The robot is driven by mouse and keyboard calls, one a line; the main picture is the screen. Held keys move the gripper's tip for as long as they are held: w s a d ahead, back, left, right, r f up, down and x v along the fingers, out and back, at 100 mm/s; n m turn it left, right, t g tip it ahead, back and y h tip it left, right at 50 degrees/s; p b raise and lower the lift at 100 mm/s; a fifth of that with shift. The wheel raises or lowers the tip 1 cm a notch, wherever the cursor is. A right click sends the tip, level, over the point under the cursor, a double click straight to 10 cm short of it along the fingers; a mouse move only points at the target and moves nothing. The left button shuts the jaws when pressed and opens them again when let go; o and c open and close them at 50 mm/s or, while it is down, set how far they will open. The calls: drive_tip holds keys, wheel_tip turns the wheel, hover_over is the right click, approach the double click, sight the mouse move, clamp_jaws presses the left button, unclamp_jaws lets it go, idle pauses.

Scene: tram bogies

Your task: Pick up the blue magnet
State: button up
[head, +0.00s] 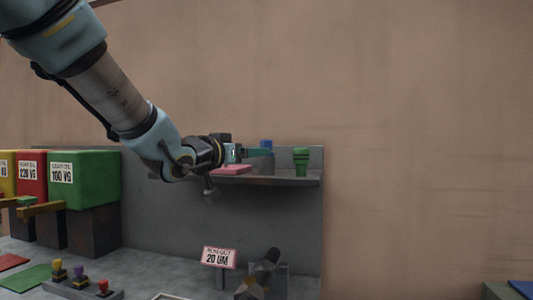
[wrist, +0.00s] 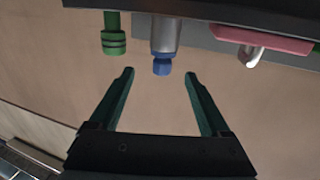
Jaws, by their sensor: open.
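The blue magnet, a grey cylinder with a blue knob-like end (head: 266,144), stands on the grey wall shelf (head: 300,180). It also shows in the wrist view (wrist: 162,66), where the shelf appears at the top and things point downward. My gripper (head: 268,153) is at shelf height beside the magnet and partly covers it in the head view. In the wrist view my gripper's two green fingers (wrist: 160,73) are open and empty. The blue end lies between the fingertips in that picture; I cannot tell how much depth separates them.
A green banded piece (head: 301,161) stands right of the magnet on the shelf. A pink slab (head: 231,169) lies to its left; a pale hook-shaped piece (wrist: 255,54) shows beside it in the wrist view. Green (head: 85,178) and red (head: 32,173) boxes stand at left.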

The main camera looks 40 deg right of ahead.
drive_tip(key=shift+w+p+x, duration=0.15)
drive_tip(key=shift+p+x, duration=0.85)
drive_tip(key=shift+x, duration=1.35)
drive_tip(key=shift+w+p+x, duration=0.15)
drive_tip(key=shift+p+x, duration=0.85)
drive_tip(key=shift+x, duration=1.4)
drive_tip(key=shift+a, duration=0.1)
clamp_jaws()
